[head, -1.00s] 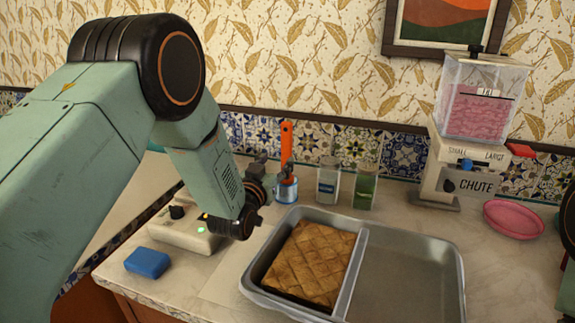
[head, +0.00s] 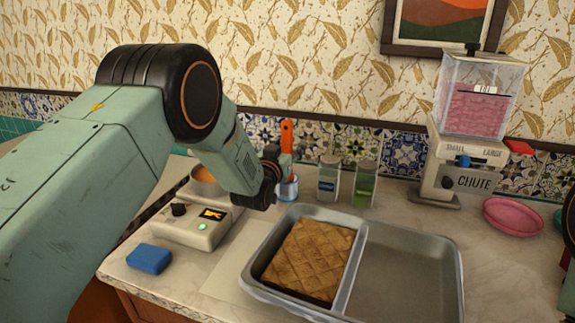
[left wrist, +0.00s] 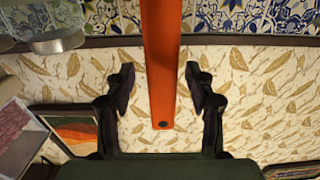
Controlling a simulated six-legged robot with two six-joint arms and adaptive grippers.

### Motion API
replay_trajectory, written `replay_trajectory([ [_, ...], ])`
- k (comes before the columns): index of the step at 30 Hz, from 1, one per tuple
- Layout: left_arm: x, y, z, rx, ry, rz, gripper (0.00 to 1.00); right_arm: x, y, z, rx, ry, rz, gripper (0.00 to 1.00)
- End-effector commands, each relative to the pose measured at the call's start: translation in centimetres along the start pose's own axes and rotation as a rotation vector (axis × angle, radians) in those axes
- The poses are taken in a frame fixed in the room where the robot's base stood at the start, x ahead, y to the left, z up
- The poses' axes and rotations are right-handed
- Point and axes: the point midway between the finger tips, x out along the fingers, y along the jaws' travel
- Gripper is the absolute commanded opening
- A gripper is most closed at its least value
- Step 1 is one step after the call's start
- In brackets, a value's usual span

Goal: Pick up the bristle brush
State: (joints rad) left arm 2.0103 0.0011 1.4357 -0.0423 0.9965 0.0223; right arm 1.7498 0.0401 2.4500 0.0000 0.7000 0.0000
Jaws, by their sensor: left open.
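The bristle brush (head: 287,137) stands upright with its orange handle up in a small cup (head: 288,187) by the tiled wall. Its bristle end is hidden in the cup. My left gripper (head: 275,158) is right by the handle in the head view. In the left wrist view, my left gripper (left wrist: 160,80) is open, and the orange brush handle (left wrist: 161,60) runs between its two fingers with a gap on both sides. My right gripper is not clearly in view; only a dark part of my right side shows at the right edge.
Two jars (head: 329,178) stand right of the cup. A grey tray (head: 408,262) with a brown slab (head: 312,258) lies in front. A control box (head: 190,227), a blue sponge (head: 149,258), a dispenser (head: 475,125) and a pink dish (head: 513,218) are nearby.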

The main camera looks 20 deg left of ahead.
Motion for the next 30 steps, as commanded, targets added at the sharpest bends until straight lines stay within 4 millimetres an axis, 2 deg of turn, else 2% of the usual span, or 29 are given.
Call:
replay_trajectory([
  [2, -0.01, -0.05, 0.03, 0.0, 0.0, -0.001, 0.53, 0.0, 0.0, -0.01, 0.0, 0.0, 0.0, 0.4],
  [21, -0.03, -0.04, 0.01, 0.0, 0.0, -0.001, 0.0, 0.0, 0.0, -0.02, 0.0, 0.0, 0.0, 0.4],
  [30, -0.03, -0.04, -0.1, 0.0, 0.0, 0.0, 0.0, -0.02, 0.0, -0.01, 0.0, 0.0, 0.0, 0.4],
])
